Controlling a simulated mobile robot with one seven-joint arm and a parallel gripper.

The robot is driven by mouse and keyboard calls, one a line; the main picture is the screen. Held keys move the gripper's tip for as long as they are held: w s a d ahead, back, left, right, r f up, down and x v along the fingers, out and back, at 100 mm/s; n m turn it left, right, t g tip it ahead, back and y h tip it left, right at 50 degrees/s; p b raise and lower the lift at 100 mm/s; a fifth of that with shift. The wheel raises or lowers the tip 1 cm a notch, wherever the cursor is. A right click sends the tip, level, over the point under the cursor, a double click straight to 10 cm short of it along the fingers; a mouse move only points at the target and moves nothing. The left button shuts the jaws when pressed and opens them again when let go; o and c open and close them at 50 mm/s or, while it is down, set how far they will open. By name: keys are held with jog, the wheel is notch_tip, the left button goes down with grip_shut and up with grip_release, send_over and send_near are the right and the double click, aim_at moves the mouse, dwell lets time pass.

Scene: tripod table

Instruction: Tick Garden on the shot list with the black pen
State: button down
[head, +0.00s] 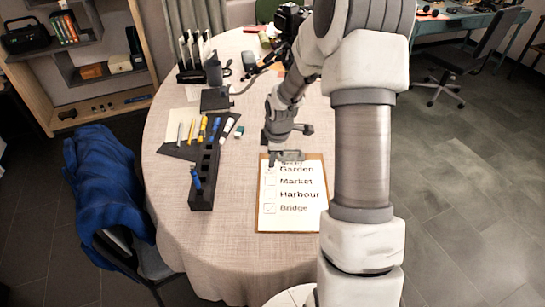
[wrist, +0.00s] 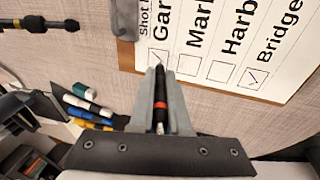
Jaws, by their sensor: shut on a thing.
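The shot list (head: 292,222) is a white sheet on a brown clipboard, reading Garden, Market, Harbour and Bridge. My gripper (head: 284,158) is over its top edge. In the wrist view my gripper (wrist: 160,80) is shut on a dark pen (wrist: 160,105) with an orange-red band. The pen points at the Garden box (wrist: 158,57), its tip at or just over the box's lower edge; contact cannot be told. A faint stroke seems to show in that box. The Market (wrist: 188,64) and Harbour boxes (wrist: 218,70) look empty. The Bridge box (wrist: 253,78) holds a tick.
A black pen rack (head: 204,178) with a blue pen stands left of the clipboard. Several pens and markers (head: 205,130) lie on a dark mat behind it. A desk stand and other items fill the table's back. The cloth (head: 235,250) in front is clear.

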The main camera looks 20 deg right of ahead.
jog(key=shift+s+d+p, duration=0.2)
jog(key=shift+d+p, duration=0.2)
jog(key=shift+d, duration=0.1)
dwell(1.1)
notch_tip(320, 180, up, 7)
jog(key=p, duration=0.6)
jog(key=shift+a, duration=0.15)
dwell(0.6)
